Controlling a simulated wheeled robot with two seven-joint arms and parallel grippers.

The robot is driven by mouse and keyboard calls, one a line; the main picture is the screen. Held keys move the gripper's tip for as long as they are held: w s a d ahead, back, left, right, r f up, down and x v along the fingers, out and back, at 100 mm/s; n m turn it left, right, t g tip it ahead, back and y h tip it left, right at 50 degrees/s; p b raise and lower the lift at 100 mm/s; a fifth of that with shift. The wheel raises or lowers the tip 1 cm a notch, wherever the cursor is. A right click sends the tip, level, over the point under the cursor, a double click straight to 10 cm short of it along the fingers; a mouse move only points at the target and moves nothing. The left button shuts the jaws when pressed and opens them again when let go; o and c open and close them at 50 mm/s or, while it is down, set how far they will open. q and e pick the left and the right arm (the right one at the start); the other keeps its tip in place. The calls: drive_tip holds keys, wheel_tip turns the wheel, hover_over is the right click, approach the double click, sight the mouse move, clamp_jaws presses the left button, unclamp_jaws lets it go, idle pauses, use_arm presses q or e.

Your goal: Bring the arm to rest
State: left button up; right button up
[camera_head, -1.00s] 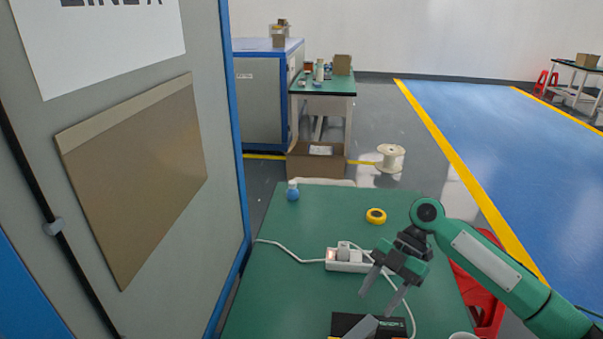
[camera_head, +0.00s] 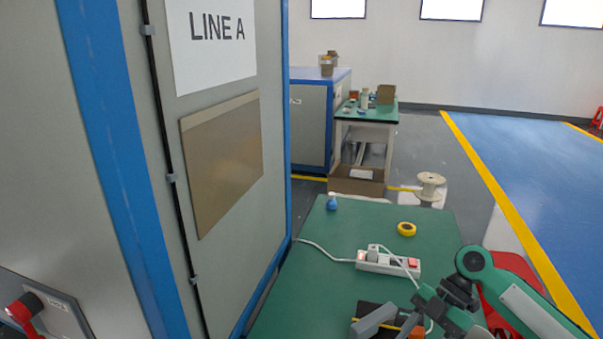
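My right arm comes in from the lower right. Its green and dark gripper (camera_head: 438,312) is low over the near right part of the green table (camera_head: 310,285), apart from the power strip. Its fingers are partly lost among grey shapes at the bottom edge, and nothing shows held in it. My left gripper is not in view. A white power strip (camera_head: 388,263) with a plug and a white cable lies on the table. A black box (camera_head: 368,308) lies nearer, partly covered by a grey piece.
A yellow tape roll (camera_head: 406,229) and a small blue bottle (camera_head: 332,203) are on the table. A grey cabinet (camera_head: 225,235) with a LINE A sign stands left. A red stool (camera_head: 515,266) is right of the table. A cable spool (camera_head: 430,186) and carton (camera_head: 357,181) are behind.

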drive_tip(key=s+a+f+m+t+h, duration=0.1)
drive_tip(key=s+a+f+m+t, duration=0.1)
drive_tip(key=s+a+f+m, duration=0.4)
drive_tip(key=s+a+f+m+t+h, duration=0.1)
drive_tip(key=s+a+f+m+t, duration=0.2)
drive_tip(key=f, duration=0.6)
drive_tip(key=s+d+f+m+t+h, duration=0.1)
drive_tip(key=s+d+m+t+h, duration=0.3)
drive_tip(key=s+d+m, duration=0.7)
wheel_tip(320, 180, down, 26)
drive_tip(key=s+a+m+g+h+p, duration=0.1)
drive_tip(key=s+a+m+g+p, duration=0.1)
drive_tip(key=p, duration=0.1)
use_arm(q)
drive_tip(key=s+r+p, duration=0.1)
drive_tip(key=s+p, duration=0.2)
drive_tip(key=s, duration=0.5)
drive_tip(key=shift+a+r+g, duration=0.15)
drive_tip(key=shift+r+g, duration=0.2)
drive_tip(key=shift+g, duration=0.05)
use_arm(e)
drive_tip(key=s+d+f+g, duration=0.1)
drive_tip(key=s+d+f, duration=0.2)
drive_tip(key=s+f, duration=1.6)
drive_tip(key=shift+s+d, duration=0.2)
